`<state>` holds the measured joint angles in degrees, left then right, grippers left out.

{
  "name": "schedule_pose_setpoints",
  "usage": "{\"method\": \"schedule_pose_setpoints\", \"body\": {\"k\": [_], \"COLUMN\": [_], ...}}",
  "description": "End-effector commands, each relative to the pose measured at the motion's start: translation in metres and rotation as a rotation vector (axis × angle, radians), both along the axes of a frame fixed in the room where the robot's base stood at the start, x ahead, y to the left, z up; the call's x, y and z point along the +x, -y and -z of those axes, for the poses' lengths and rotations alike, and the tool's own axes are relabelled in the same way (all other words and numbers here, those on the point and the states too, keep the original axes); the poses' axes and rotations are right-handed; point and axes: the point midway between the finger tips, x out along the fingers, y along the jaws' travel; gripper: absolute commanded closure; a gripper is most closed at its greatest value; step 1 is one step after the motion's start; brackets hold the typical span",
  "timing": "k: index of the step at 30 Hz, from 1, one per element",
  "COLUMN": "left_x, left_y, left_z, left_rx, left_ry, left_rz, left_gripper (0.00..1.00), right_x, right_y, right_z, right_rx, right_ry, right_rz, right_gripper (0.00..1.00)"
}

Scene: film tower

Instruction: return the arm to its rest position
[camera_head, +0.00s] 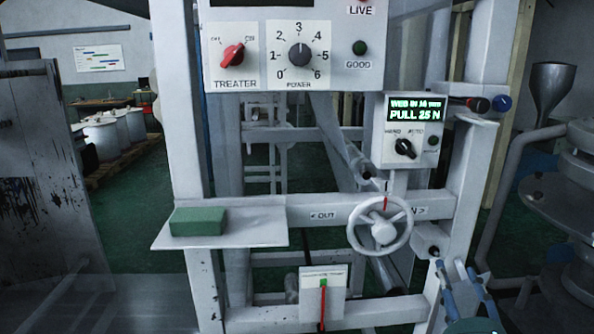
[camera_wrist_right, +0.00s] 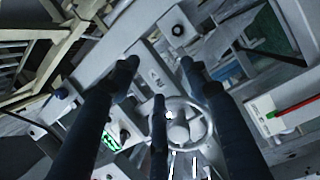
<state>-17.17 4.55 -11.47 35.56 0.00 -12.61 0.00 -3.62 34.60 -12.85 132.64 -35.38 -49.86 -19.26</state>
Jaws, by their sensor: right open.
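My right gripper (camera_head: 456,270) shows at the lower right of the head view, its dark blue fingers pointing up. In the right wrist view its three dark fingers (camera_wrist_right: 158,76) are spread apart with nothing between them. The gripper is open and empty. A grey handwheel (camera_head: 380,226) with a red mark at its top is to the left of the gripper in the head view. The wheel also shows beyond the fingers in the right wrist view (camera_wrist_right: 186,128); contact with it is not visible. My left gripper is not in view.
A white machine frame (camera_head: 455,190) stands close by. It carries a treater and power panel (camera_head: 265,80), a lit "PULL 25 N" box (camera_head: 408,150) and a shelf (camera_head: 265,235) with a green block (camera_head: 198,221). A grey round machine (camera_head: 565,200) stands at right.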

Motion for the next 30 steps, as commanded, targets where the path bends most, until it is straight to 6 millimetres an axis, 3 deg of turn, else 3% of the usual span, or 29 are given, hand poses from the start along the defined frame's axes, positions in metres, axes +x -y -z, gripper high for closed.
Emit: {"method": "schedule_pose_setpoints", "body": {"k": [1, 6, 9, 12, 18, 24, 30], "left_x": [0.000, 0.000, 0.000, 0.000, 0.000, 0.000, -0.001], "left_y": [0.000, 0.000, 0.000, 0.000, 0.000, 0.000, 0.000], "left_z": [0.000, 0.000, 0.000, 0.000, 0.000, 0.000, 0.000], "left_rx": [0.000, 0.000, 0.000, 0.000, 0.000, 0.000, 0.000], "left_ry": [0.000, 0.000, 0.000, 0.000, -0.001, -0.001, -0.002], "left_rz": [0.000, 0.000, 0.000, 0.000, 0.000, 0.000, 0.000], "left_gripper": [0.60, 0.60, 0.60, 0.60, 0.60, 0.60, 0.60], "right_x": [-0.013, -0.073, -0.119, -0.162, -0.234, -0.297, -0.280], "right_y": [0.002, -0.005, -0.021, -0.038, -0.073, -0.107, -0.106], "right_z": [0.038, 0.154, 0.210, 0.248, 0.293, 0.317, 0.381], "right_rx": [0.127, 0.504, 0.692, 0.837, 1.040, 1.189, 1.167], "right_ry": [-0.086, -0.370, -0.530, -0.662, -0.867, -1.041, -1.053], "right_rz": [0.032, 0.169, 0.255, 0.333, 0.459, 0.570, 0.578], "right_gripper": [0.54, 0.54, 0.54, 0.54, 0.54, 0.54, 0.54]}}
